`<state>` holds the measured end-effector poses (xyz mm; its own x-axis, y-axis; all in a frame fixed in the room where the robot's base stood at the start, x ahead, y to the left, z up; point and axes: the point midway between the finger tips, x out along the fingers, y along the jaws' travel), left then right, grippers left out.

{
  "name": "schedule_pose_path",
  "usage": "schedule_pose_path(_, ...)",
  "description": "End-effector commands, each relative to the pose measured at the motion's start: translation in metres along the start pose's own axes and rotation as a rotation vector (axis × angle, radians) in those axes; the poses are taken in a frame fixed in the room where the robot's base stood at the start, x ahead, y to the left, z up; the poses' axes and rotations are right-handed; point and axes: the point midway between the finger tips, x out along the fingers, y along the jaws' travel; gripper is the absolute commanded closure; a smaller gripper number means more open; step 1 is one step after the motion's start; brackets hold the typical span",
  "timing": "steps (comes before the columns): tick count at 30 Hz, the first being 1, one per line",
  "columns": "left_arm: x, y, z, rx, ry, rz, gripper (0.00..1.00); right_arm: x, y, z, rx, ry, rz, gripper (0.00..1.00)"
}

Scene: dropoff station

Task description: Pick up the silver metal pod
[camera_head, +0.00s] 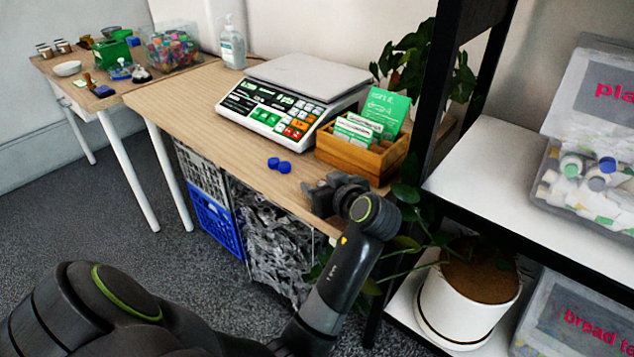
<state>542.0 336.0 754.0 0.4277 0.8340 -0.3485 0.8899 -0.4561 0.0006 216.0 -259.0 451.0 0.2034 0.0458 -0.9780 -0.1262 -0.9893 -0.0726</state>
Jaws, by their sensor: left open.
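I cannot make out a silver metal pod in the head view; small items on the far table are too small to tell apart. My left gripper (318,196) is open over the front edge of the wooden table (205,126). It is in front of a wooden card box (362,158) and just right of two blue caps (279,165). Nothing shows between its fingers. My left arm hides part of the floor and the table's front right corner. My right gripper is not in view.
A white scale (294,102) stands behind the caps. A black shelf post (440,90), a white shelf (530,185) and a potted plant (466,300) crowd the right. A blue crate (214,226) is under the table. The table's front left is clear.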

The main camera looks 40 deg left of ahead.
Motion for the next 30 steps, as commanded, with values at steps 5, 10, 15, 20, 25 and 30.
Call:
schedule_pose_path(5, -0.0001, -0.0009, 0.0022, -0.001, -0.001, -0.003, 0.51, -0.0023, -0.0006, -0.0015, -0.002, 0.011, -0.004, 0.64)
schedule_pose_path(10, -0.0001, -0.0009, 0.0017, -0.001, -0.001, -0.003, 0.52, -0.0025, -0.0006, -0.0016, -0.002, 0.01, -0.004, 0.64)
schedule_pose_path(15, 0.0, -0.0009, 0.0017, -0.001, 0.0, -0.003, 0.74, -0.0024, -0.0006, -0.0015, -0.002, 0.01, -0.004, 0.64)
schedule_pose_path(20, 0.0, -0.0008, 0.0017, -0.001, 0.0, -0.003, 0.95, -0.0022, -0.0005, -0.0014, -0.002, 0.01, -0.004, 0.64)
schedule_pose_path(25, 0.0001, -0.0008, 0.0016, -0.001, 0.0, -0.002, 0.98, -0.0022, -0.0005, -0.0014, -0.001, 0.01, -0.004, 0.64)
schedule_pose_path(30, -0.0009, -0.0007, -0.0012, -0.002, 0.001, -0.002, 0.98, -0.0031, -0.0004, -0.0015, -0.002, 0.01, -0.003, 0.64)
